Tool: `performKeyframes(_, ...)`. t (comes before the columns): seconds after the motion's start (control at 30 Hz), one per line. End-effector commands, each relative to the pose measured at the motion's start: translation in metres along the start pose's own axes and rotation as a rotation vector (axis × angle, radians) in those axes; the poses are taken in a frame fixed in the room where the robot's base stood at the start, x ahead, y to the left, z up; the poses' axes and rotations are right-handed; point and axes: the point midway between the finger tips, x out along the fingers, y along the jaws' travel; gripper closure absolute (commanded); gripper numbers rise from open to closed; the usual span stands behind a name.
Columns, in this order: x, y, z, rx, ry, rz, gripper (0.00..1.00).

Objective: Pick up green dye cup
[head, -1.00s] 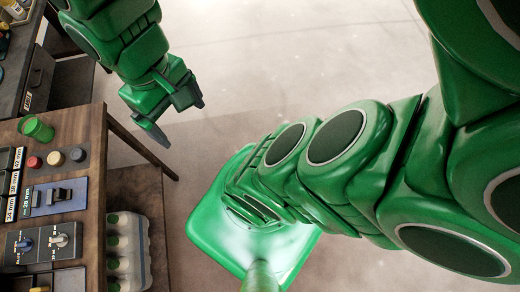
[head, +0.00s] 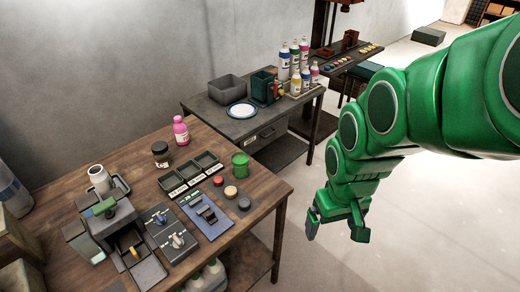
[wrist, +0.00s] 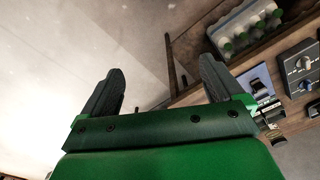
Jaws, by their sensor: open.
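The green dye cup (head: 240,164) stands upright near the far right corner of the wooden table (head: 262,204) in the head view. My gripper (head: 336,233) hangs off the table's right side, over the floor, apart from the cup. Its jaws are open and empty. In the wrist view, the two dark fingers of my gripper (wrist: 158,90) are spread wide with nothing between them. The cup cannot be made out in the wrist view.
Near the cup are dark trays (head: 205,160), red, yellow and dark buttons (head: 231,191), a blue switch panel (head: 206,214) and a pink bottle (head: 181,130). A grey table (head: 235,127) with bottles stands behind. Bottles in a crate (wrist: 243,28) sit under the wooden table.

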Motion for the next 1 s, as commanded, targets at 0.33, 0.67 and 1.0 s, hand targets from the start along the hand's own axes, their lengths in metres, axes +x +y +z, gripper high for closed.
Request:
performKeyframes(0.33,0.048,-0.011,-0.096,-0.212,0.189,-0.056,0.06)
performKeyframes(0.67,0.087,-0.039,-0.178,-0.366,0.407,-0.136,0.06)
performKeyframes(1.0,0.116,-0.074,-0.250,-0.457,0.661,-0.228,0.06)
